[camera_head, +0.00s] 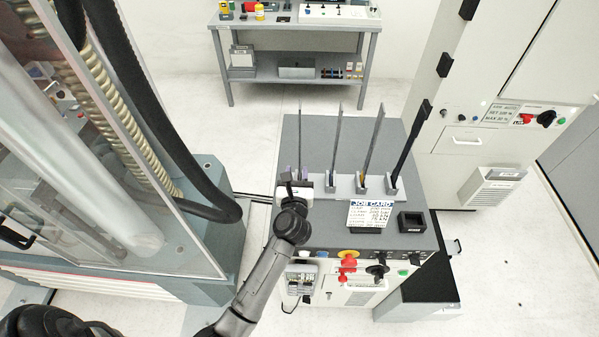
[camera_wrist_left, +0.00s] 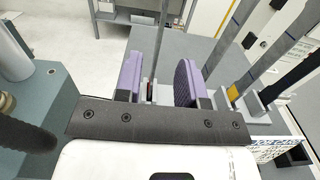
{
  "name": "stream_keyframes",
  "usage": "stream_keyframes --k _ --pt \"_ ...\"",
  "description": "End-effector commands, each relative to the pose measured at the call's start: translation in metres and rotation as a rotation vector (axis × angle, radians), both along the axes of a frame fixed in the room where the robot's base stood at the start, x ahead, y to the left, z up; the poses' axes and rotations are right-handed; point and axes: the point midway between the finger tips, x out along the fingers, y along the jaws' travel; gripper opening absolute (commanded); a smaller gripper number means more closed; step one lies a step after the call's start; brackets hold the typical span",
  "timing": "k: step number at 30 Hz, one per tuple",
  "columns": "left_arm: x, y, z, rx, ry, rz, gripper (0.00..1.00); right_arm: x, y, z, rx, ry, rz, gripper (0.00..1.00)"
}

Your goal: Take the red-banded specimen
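Several thin flat specimens stand upright in slots of a rack (camera_head: 345,186) on the grey-topped cabinet. The leftmost specimen (camera_head: 301,135) is grey; in the left wrist view (camera_wrist_left: 155,48) a small red mark shows low on it. My left gripper (camera_head: 294,176) is at this specimen. In the left wrist view its two purple pads (camera_wrist_left: 160,75) are apart, with the specimen between them nearer the left pad. I see a gap on the right side. The specimen's foot is hidden by the gripper. My right gripper is not in view.
Another specimen (camera_head: 336,140) stands close to the right, then one with a yellow mark (camera_head: 372,140) and a dark one (camera_head: 408,148). A job card (camera_head: 369,215) and black box (camera_head: 411,222) are in front. A glazed machine (camera_head: 120,240) stands left.

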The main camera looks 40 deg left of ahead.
Motion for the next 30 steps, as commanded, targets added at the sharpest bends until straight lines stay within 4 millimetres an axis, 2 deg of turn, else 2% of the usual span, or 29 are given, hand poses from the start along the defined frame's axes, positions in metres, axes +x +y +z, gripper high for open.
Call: stream_keyframes --k 12,23,30 --pt "0.054 0.041 -0.001 -0.018 0.0 0.008 0.36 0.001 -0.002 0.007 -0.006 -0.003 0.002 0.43" --pt "0.071 0.053 -0.002 -0.018 0.001 0.008 0.36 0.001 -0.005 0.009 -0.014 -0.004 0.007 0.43" --pt "0.096 0.068 -0.004 -0.015 0.001 0.008 0.36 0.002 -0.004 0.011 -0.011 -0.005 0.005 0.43"
